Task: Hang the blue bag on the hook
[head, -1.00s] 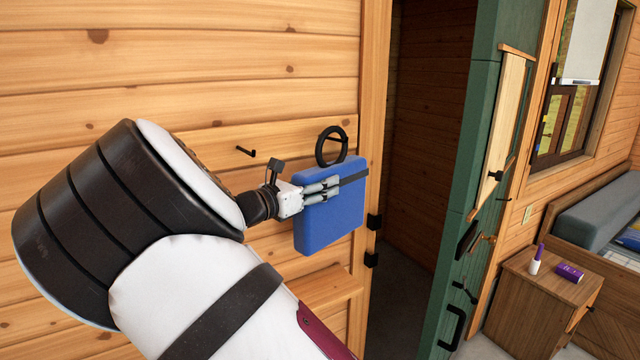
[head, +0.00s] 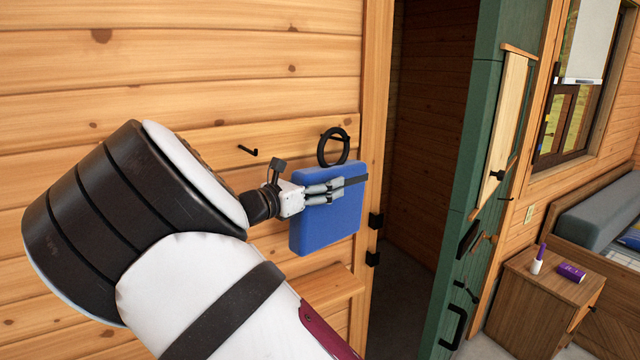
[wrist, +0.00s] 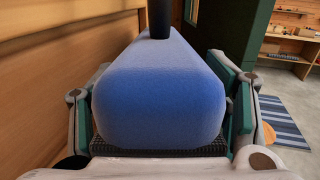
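The blue bag (head: 325,225) hangs upright close to the plank wall in the head view, with a black ring handle (head: 321,150) on top. My gripper (head: 336,190) is shut on the bag's upper part; in the wrist view the bag (wrist: 160,105) fills the space between the two fingers. A dark hook (head: 248,150) sticks out of the wall left of the ring, with nothing on it. Another dark piece shows at the ring's upper right; I cannot tell whether the ring is around it or in front of it.
A wooden ledge (head: 325,284) is on the wall below the bag. A doorway (head: 425,130) with black hinges opens to the right, beside a green door (head: 485,130). A wooden cabinet (head: 540,300) holds a small bottle and a purple box.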

